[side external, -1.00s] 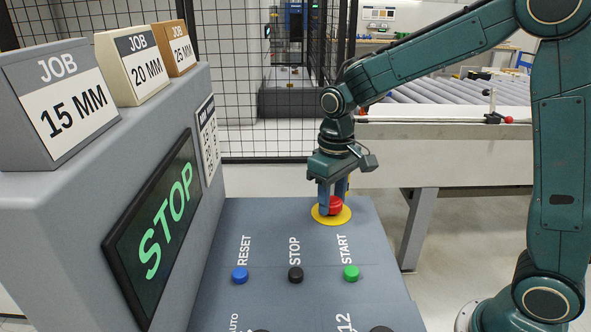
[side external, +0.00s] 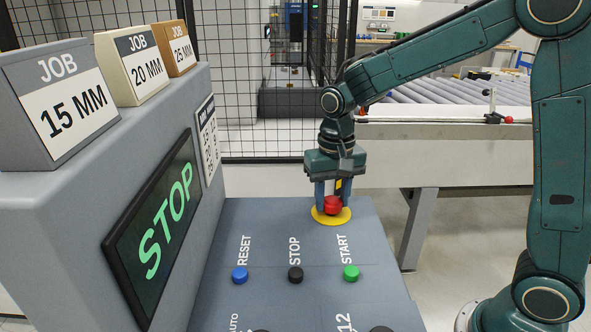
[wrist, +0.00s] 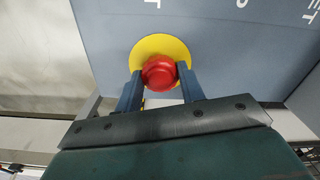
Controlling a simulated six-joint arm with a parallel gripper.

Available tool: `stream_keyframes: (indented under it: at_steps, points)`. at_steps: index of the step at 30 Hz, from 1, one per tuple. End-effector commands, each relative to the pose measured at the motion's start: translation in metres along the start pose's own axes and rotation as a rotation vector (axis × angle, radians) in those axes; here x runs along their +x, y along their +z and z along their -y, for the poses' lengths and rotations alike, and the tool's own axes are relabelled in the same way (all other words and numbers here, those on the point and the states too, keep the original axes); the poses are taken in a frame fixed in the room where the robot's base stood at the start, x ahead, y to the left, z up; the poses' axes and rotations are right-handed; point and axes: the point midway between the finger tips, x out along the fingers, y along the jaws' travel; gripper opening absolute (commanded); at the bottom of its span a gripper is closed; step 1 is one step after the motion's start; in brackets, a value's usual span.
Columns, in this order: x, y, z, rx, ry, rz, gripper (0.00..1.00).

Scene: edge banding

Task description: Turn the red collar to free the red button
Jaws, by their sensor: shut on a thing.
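The red button with its red collar (side external: 333,205) stands on a round yellow plate (side external: 331,217) at the far end of the grey sloped panel. In the wrist view the red collar (wrist: 159,73) sits in the middle of the yellow plate (wrist: 181,50). My gripper (side external: 333,201) points down over it, and its two blue fingers are shut on the red collar from opposite sides. It also shows in the wrist view (wrist: 160,80), one finger at each side. I cannot tell the collar from the button cap.
Blue RESET (side external: 240,275), black STOP (side external: 295,274) and green START (side external: 351,272) buttons stand nearer on the panel. A dark screen (side external: 155,229) reading STOP is at left. Job blocks (side external: 60,103) stand above it. A mesh fence (side external: 258,100) and a conveyor (side external: 450,135) are behind.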

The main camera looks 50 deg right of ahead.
Motion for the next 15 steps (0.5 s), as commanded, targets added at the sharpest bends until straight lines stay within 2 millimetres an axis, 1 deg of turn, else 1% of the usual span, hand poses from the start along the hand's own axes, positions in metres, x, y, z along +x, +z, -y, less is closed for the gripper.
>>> stream_keyframes:
  at_steps: [6,15]
  points:
    - [0.0005,-0.0003,0.0001,0.068,0.0,-0.001,0.16]
    - [0.0007,-0.0004,0.0,0.079,0.0,-0.001,0.16]
